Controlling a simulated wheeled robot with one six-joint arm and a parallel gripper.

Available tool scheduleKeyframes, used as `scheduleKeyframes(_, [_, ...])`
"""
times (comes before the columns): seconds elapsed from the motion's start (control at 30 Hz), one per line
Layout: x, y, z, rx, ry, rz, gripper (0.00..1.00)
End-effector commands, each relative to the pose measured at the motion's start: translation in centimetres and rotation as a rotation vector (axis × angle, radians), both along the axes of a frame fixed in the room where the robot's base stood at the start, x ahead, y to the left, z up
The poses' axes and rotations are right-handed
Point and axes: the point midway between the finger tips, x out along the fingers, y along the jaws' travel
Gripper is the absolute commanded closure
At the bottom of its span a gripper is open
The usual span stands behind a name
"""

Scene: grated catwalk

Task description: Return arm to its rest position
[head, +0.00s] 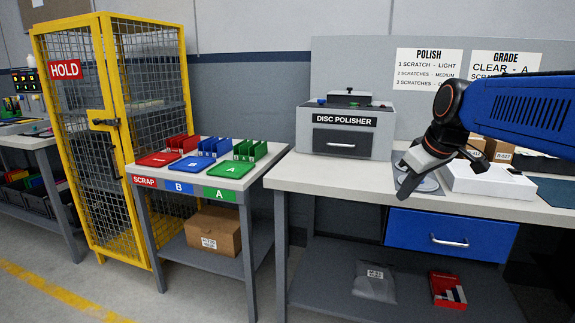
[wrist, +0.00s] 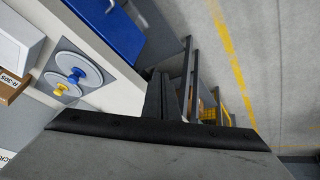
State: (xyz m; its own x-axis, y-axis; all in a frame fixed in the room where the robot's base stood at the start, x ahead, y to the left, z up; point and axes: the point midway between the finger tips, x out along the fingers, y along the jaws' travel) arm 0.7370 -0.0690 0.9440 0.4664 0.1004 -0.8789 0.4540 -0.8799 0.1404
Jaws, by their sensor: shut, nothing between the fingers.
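My gripper (head: 405,190) is dark grey, shut and empty. It hangs from my blue arm above the front part of the right workbench (head: 320,178), pointing down and to the left. In the head view it partly covers a grey mat with pale discs (head: 428,183). In the wrist view my gripper's closed fingers (wrist: 158,80) show at the middle, beside the bench edge. There the discs, one with a blue knob (wrist: 76,76) and one with a yellow knob (wrist: 61,90), lie clear of the fingers.
A disc polisher (head: 345,125) stands at the bench's back left. A white box (head: 487,180) and cardboard boxes (head: 502,150) lie near my arm. A blue drawer (head: 450,236) is below. Left are a small table with red, blue and green trays (head: 237,169) and a yellow cage (head: 105,130).

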Motion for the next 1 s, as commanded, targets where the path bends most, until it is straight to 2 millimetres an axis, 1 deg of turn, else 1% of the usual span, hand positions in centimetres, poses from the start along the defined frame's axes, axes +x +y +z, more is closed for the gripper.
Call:
scheduleKeyframes(0.03, [-2.1,0.2,-0.9,0.009,0.008,-0.029,1.0])
scheduleKeyframes(0.2, [-8.3,0.5,-4.5,0.04,0.036,-0.141,1.0])
scheduleKeyframes(0.27, [-10.4,0.5,-5.9,0.05,0.044,-0.181,1.0])
scheduleKeyframes(0.4, [-15.2,0.4,-9.5,0.073,0.065,-0.273,1.0])
scheduleKeyframes(0.5, [-18.4,0.4,-12.1,0.089,0.076,-0.338,1.0])
scheduleKeyframes(0.6, [-21.1,0.2,-14.6,0.102,0.085,-0.395,1.0])
scheduleKeyframes(0.7, [-23.1,0.1,-16.5,0.112,0.091,-0.437,1.0])
scheduleKeyframes(0.8, [-24.2,0.0,-17.6,0.118,0.094,-0.464,1.0])
scheduleKeyframes(0.9, [-24.7,0.0,-18.2,0.12,0.096,-0.476,1.0])
scheduleKeyframes(1.0, [-24.8,-0.1,-18.3,0.122,0.097,-0.479,1.0])
